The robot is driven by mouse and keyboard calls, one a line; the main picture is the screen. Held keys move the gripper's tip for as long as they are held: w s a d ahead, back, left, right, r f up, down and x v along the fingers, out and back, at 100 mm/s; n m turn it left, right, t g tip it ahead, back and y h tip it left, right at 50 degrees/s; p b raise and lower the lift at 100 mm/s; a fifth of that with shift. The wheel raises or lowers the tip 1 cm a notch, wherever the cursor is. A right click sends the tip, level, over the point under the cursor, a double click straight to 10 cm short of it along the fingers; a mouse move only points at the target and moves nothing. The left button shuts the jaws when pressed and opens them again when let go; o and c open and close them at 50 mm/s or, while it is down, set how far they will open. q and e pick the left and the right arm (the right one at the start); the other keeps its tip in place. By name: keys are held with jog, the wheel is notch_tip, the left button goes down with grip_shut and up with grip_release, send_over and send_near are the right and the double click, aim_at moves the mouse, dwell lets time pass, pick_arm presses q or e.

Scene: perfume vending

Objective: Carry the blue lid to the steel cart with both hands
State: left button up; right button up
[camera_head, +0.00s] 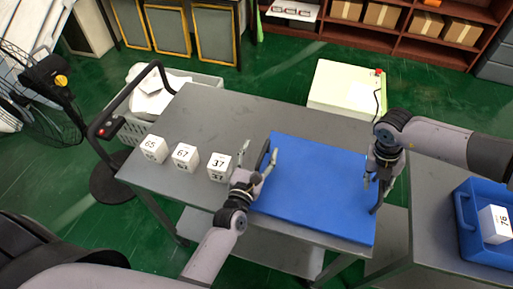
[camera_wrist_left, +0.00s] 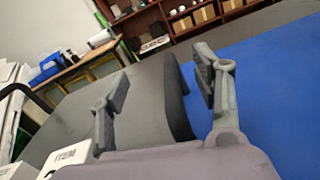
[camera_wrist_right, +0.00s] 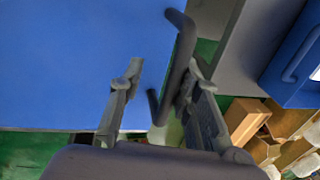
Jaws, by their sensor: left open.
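The blue lid (camera_head: 315,190) lies flat on the right part of the grey cart top (camera_head: 215,105), with its near right corner by the cart's edge. It has dark handles at its left and right ends. My left gripper (camera_head: 256,160) is open at the left end. In the left wrist view the left handle (camera_wrist_left: 178,100) stands between its spread fingers. My right gripper (camera_head: 376,184) is at the right end. In the right wrist view the right handle (camera_wrist_right: 178,65) runs between its fingers, close to one of them, with a gap to the other.
White numbered boxes (camera_head: 185,157) stand on the cart left of the lid. A second grey table (camera_head: 432,215) at right holds a blue bin (camera_head: 466,208) with a white box in it. A pale cabinet (camera_head: 343,88) stands behind the cart.

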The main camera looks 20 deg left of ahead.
pick_arm(q)
jog(key=s, duration=1.2)
jog(key=shift+a, duration=0.15)
pick_arm(e)
jog(key=o, duration=0.8)
jog(key=shift+r, duration=0.1)
jog(key=r, duration=0.4)
jog(key=a+r, duration=0.1)
jog(key=r, duration=0.2)
jog(key=a+r, duration=0.1)
jog(key=r, duration=0.3)
jog(key=shift+a+r, duration=0.2)
jog(key=shift+r, duration=0.15)
jog(key=shift+f, duration=0.1)
